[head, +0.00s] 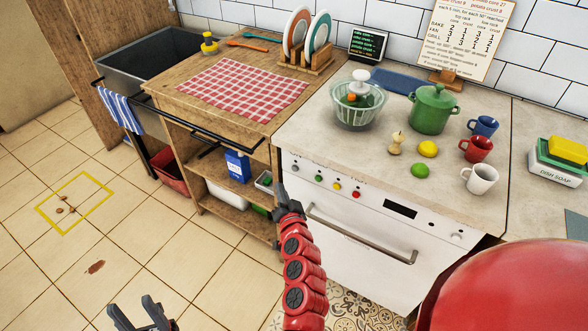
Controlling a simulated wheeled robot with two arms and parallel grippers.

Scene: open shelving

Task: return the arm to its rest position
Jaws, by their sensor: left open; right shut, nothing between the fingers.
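My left gripper (137,309) is at the bottom edge, left of centre, above the tiled floor. Its two dark fingers are spread apart with nothing between them. My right gripper (284,200) is at the end of the red arm that rises from the bottom centre. It is shut and holds nothing. It appears in front of the gap between the wooden shelf unit and the white oven, and I cannot tell if it touches either.
The wooden shelf unit (165,85) bears a checked cloth (243,88) and plate rack (305,63). The floor (50,270) at left is mostly clear, with a yellow-marked square (95,181).

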